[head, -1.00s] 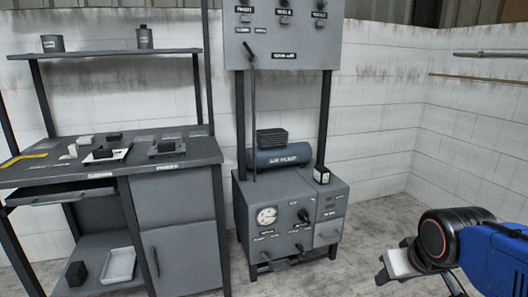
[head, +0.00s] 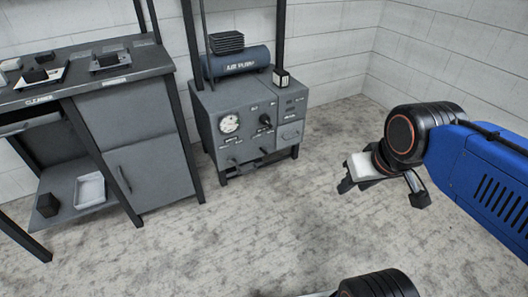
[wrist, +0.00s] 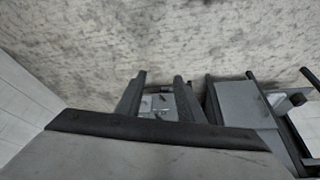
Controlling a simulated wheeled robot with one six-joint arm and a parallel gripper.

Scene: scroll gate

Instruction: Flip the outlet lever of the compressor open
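The compressor is a grey cabinet (head: 207,103) with a blue tank (head: 240,62) on top, standing left of my gripper in the head view. Its front panel carries a round white gauge (head: 229,122), a black knob or lever (head: 265,120) and small levers along the lower edge (head: 233,161). The labels are too small to read, so I cannot tell which is the outlet lever or its position. My gripper (head: 383,195) is open and empty, right of the compressor and apart from it.
A grey workbench (head: 130,72) with a lower cabinet stands left of the compressor. A white tray (head: 78,202) and a black block (head: 47,205) lie on its lower shelf. Black posts rise beside the compressor. The floor (head: 240,235) in front is clear.

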